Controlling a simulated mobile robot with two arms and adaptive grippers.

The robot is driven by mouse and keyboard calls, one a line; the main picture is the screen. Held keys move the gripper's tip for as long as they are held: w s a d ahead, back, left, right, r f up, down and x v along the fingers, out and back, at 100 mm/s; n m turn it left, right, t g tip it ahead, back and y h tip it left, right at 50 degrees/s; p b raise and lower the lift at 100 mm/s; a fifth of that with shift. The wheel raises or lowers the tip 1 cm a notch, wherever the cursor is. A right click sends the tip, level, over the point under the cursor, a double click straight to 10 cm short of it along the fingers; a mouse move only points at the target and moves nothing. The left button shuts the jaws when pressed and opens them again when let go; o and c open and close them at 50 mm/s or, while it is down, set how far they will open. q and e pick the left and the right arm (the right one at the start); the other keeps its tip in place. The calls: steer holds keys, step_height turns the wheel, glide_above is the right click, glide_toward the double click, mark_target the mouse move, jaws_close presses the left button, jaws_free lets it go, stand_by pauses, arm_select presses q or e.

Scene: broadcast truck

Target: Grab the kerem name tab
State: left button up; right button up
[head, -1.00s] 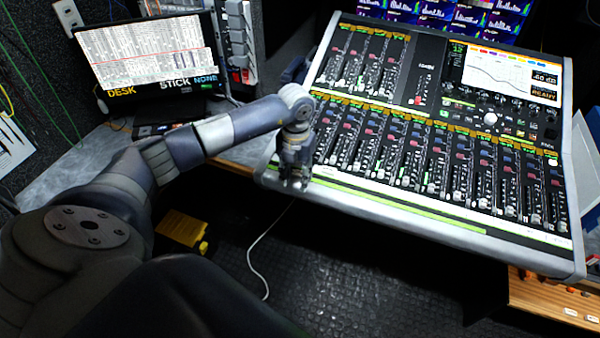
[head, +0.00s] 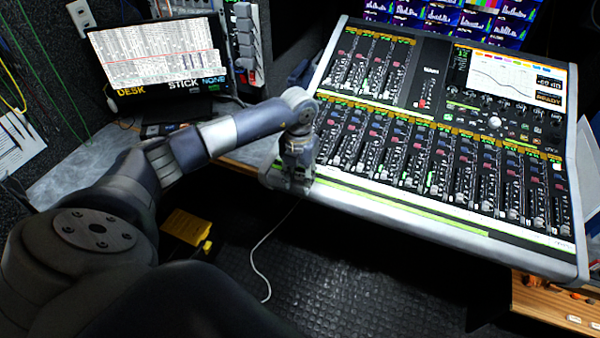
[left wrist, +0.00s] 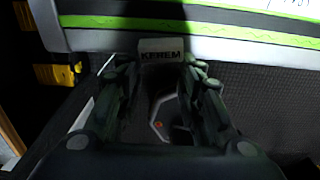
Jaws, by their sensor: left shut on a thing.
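The kerem name tab (left wrist: 161,45) is a small pale tab with dark letters KEREM. In the left wrist view it sits between the fingertips of my left gripper (left wrist: 160,62), at the front edge of the mixing console (left wrist: 105,40). My left gripper is shut on the tab. In the head view my left gripper (head: 293,183) points down at the left front corner of the console (head: 440,221). The tab is too small or hidden to make out there. My right gripper is not in view.
A monitor (head: 160,65) stands on the grey desk (head: 85,180) at the left. A yellow object (head: 187,229) lies below the desk. A thin white cable (head: 258,262) runs over the dark textured floor (head: 350,275). A wooden surface (head: 540,305) is at lower right.

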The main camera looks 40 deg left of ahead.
arm_select(q)
steer(key=o, duration=1)
steer(key=shift+w+a+f, duration=0.15)
steer(key=shift+o, duration=0.6)
steer(key=shift+r, duration=0.3)
step_height(320, 180, up, 12)
steer(key=shift+f, duration=0.2)
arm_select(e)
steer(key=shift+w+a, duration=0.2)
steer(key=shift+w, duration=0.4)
